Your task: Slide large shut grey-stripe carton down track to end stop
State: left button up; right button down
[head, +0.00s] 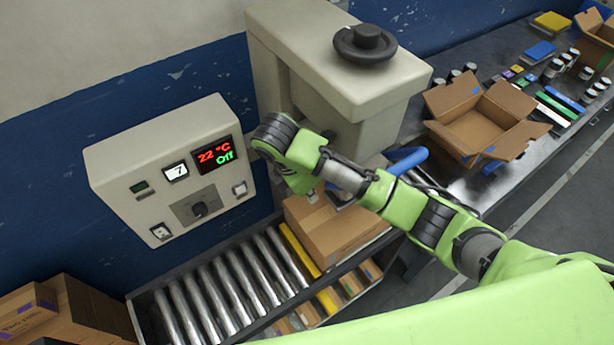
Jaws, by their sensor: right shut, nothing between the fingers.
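A large brown carton (335,232) lies on the roller track (225,285), under the beige machine head. Its top looks shut, but my arm covers part of it and I cannot make out a grey stripe clearly. My right arm reaches in from the right, and its gripper (314,197) points down at the carton's far upper edge. The gripper is shut with nothing held; whether it touches the carton is hard to tell. The rollers left of the carton are bare. The track's left end is at the lower left, and no end stop stands out there. My left gripper is not in view.
A yellow bar (300,248) crosses the track beside the carton. A control box (175,170) hangs on the wall. An open carton (480,120) and small goods are on the right bench. Brown cartons (75,310) stand lower left; small cartons (348,285) lie below the track.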

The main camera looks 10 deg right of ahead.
aim_at(314, 219)
jog(key=f, duration=0.3)
jog(key=shift+s+d+f, duration=0.15)
jog(key=shift+s+f, duration=0.2)
jog(key=shift+f, duration=0.05)
notch_tip(314, 219, down, 3)
jog(key=shift+r+b, duration=0.1)
jog(key=shift+b, duration=0.25)
jog(key=shift+f, duration=0.65)
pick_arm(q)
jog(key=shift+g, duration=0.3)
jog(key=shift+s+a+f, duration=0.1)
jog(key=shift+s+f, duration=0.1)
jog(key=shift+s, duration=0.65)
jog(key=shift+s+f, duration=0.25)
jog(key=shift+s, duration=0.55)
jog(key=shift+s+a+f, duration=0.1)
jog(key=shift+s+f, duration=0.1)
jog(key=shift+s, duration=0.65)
pick_arm(e)
jog(key=shift+f, duration=0.25)
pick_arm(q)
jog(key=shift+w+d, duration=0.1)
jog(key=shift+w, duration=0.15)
pick_arm(e)
jog(key=shift+f, duration=0.25)
pick_arm(q)
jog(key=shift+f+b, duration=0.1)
jog(key=shift+b, duration=0.2)
pick_arm(e)
jog(key=shift+f, duration=0.35)
